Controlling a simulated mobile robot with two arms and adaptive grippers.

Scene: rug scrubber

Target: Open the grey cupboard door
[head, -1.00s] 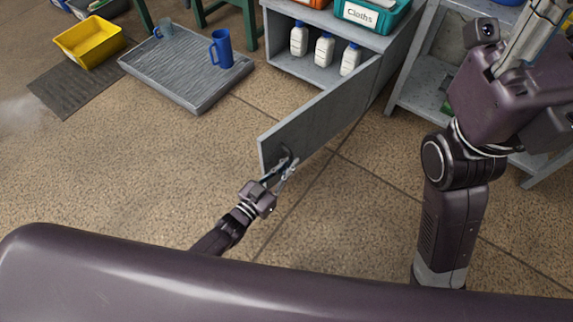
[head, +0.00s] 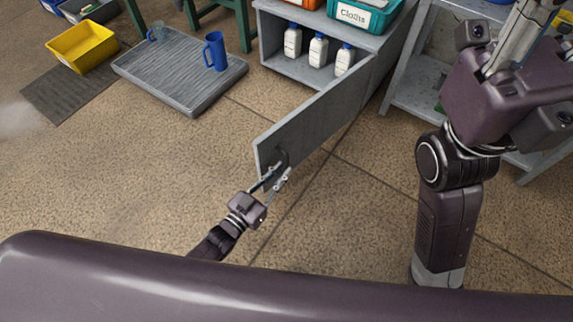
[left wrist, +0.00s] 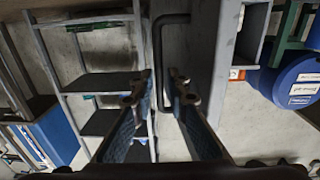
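The grey cupboard (head: 345,58) stands at the top of the head view. Its grey door (head: 312,125) is swung wide open towards me, and white bottles show inside. A dark bar handle (head: 282,156) sits near the door's free edge. My left gripper (head: 278,172) is at the handle with its fingers apart. In the left wrist view the handle (left wrist: 158,60) runs down into the gap between the open fingertips (left wrist: 161,76), nearer the left finger. No grip on it shows. My right arm is raised at the right; its gripper's fingers cannot be made out clearly.
A grey platform (head: 150,72) holding a blue mug (head: 214,52) lies left of the cupboard. A grey shelf unit (head: 410,95) stands right of the cupboard. The floor left of the door is clear.

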